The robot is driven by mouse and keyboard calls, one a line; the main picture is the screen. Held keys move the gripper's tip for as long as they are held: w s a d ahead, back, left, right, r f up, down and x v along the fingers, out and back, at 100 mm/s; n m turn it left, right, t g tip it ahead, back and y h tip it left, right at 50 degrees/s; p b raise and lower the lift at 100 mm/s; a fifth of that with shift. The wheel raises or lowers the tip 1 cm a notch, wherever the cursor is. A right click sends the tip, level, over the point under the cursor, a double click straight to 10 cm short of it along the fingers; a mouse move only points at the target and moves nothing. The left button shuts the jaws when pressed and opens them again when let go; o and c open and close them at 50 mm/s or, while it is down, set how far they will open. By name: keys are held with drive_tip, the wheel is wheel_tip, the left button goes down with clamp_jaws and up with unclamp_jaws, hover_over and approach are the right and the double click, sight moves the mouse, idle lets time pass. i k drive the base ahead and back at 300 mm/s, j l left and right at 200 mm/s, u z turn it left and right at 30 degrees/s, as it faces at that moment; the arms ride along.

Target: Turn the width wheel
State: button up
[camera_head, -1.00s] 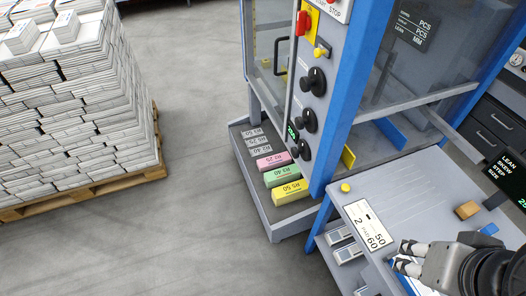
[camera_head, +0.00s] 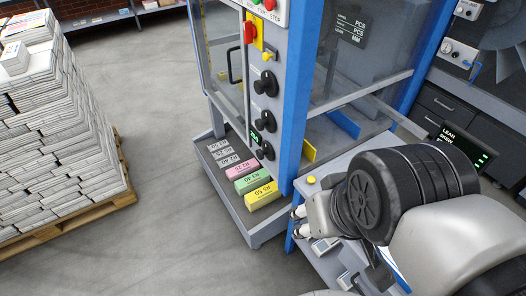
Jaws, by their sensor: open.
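Several black round knobs stand in a column on the grey front post of the blue-framed machine. The top knob (camera_head: 264,82), a middle knob (camera_head: 264,115) and the bottom knob (camera_head: 265,151) show clearly. I cannot tell which of them is the width wheel, as no label is readable. A small green-lit display (camera_head: 255,137) sits beside the lower knobs. My gripper (camera_head: 299,222) is open and empty, low and to the right of the knobs, in front of the grey side table. It is apart from the knobs. My arm hides much of that table.
Labelled blocks, including a yellow block (camera_head: 262,195) and a green block (camera_head: 251,179), lie on a low grey ledge (camera_head: 262,226) below the knobs. A red switch (camera_head: 249,32) is above. Paper stacks (camera_head: 50,140) stand on a pallet at left. Floor between is clear.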

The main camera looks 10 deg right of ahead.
sight(268, 151)
drive_tip(key=i+j+z, duration=0.1)
drive_tip(key=j+z, duration=0.3)
drive_tip(key=j, duration=0.5)
drive_tip(key=j+z, duration=0.4)
drive_tip(key=j, duration=0.5)
drive_tip(key=i+u, duration=0.6)
drive_tip(key=u, duration=0.15)
